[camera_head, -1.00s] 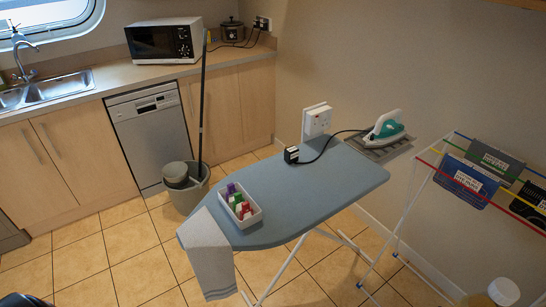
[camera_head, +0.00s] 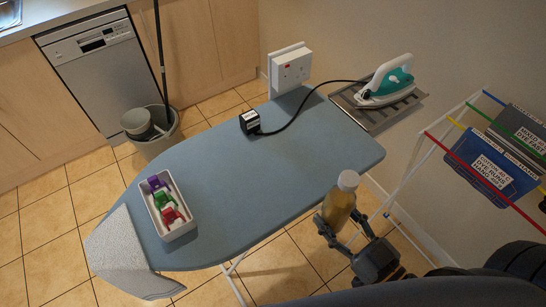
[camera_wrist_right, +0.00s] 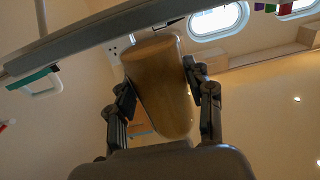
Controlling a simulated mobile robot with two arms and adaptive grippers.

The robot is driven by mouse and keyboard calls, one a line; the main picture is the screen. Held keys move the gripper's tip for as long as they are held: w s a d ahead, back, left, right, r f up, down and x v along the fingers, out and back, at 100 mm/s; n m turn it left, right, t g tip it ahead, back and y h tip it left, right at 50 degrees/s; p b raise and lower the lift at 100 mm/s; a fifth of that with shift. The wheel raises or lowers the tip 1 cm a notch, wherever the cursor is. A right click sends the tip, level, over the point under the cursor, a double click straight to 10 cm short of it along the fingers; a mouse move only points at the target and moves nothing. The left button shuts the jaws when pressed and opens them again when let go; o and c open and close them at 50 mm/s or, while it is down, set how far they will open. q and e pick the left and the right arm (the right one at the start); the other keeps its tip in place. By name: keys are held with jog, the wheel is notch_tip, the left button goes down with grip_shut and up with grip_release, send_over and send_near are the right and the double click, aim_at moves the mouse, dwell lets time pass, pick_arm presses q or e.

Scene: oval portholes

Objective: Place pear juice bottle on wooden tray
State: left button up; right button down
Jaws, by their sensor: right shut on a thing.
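A bottle (camera_head: 340,203) with a white cap and yellow-brown contents stands nearly upright beside the near right edge of the ironing board. My right gripper (camera_head: 338,226) is shut on its lower part. In the right wrist view the bottle (camera_wrist_right: 160,88) shows from below between the two fingers of the gripper (camera_wrist_right: 158,92), seemingly clear of any support. Its label cannot be read. I see no wooden tray in either view. My left gripper is not in view.
The blue ironing board (camera_head: 235,165) bears a white box of coloured pegs (camera_head: 166,208), a grey cloth (camera_head: 122,255), a black plug (camera_head: 250,122) and an iron (camera_head: 388,82). A drying rack (camera_head: 470,160) stands right. The board's middle is clear.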

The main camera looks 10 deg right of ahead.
jog(key=x, duration=0.2)
jog(key=p+x, duration=0.1)
jog(key=x, duration=0.1)
jog(key=r+p+x, duration=0.1)
jog(key=x, duration=0.1)
jog(key=shift+w+a, duration=0.1)
jog(key=shift+a, duration=0.3)
jog(key=p+x, duration=0.1)
jog(key=x, duration=0.4)
jog(key=shift+w+d+f, duration=0.1)
jog(key=shift+w+f, duration=0.05)
jog(key=shift+w+a+f+p, duration=0.1)
jog(key=shift+w+a+p, duration=0.2)
jog(key=shift+w, duration=0.25)
jog(key=p+x, duration=0.1)
jog(key=x, duration=0.2)
jog(key=shift+w, duration=0.3)
jog(key=shift+w+a, duration=0.15)
jog(key=shift+w, duration=0.2)
jog(key=shift+f, duration=0.2)
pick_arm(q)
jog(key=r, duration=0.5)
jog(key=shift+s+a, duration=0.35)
pick_arm(e)
jog(key=shift+s, duration=0.2)
